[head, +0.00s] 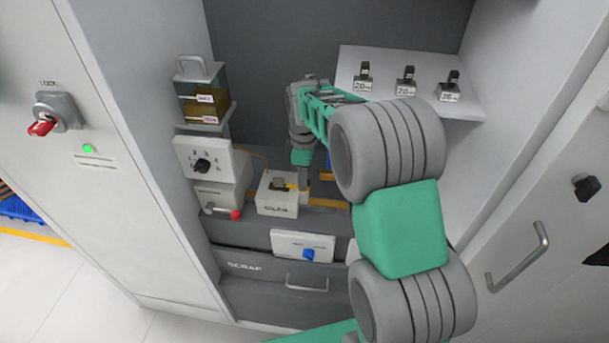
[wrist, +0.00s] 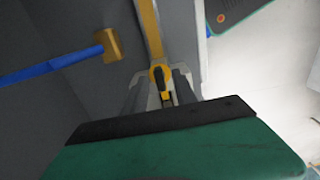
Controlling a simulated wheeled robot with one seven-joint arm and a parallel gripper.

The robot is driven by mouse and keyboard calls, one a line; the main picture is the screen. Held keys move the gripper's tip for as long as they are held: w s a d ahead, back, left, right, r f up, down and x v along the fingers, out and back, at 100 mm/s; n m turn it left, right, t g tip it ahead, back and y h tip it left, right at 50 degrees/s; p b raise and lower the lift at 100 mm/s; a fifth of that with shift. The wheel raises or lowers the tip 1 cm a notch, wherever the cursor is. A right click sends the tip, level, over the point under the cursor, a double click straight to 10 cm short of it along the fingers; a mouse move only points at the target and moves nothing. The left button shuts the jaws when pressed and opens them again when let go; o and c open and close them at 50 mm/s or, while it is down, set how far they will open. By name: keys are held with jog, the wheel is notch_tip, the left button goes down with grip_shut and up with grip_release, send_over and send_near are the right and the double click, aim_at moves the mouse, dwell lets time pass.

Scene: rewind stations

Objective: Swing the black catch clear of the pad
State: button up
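A cream box (head: 268,206) with a dark label stands on the shelf in the head view. A small dark piece (head: 279,184) sits on its top, with a yellow bit beside it; I cannot tell for sure whether it is the black catch. My gripper (head: 304,192) points down at the right side of this box. In the wrist view my gripper (wrist: 163,80) shows two grey fingers, with a small yellow and black part (wrist: 160,76) seen between them. Whether the fingers touch that part is unclear. The pad cannot be made out.
A dial box (head: 216,169) and a red-tipped lever (head: 235,214) stand left of the cream box. A blue knob panel (head: 290,242) is in front, above the scrap drawer. A blue rod with a yellow block (wrist: 110,46) lies left in the wrist view. Cabinet walls enclose both sides.

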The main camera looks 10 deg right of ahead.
grip_shut()
dwell(0.3)
jog(key=shift+m, duration=0.4)
jog(key=m+b, duration=0.1)
jog(key=m, duration=0.2)
jog(key=shift+m, duration=0.4)
jog(key=m+b, duration=0.1)
jog(key=m, duration=0.3)
jog(key=shift+m, duration=0.3)
jog(key=m, duration=0.4)
jog(key=shift+b, duration=0.4)
jog(key=m, duration=0.4)
jog(key=shift+m, duration=0.3)
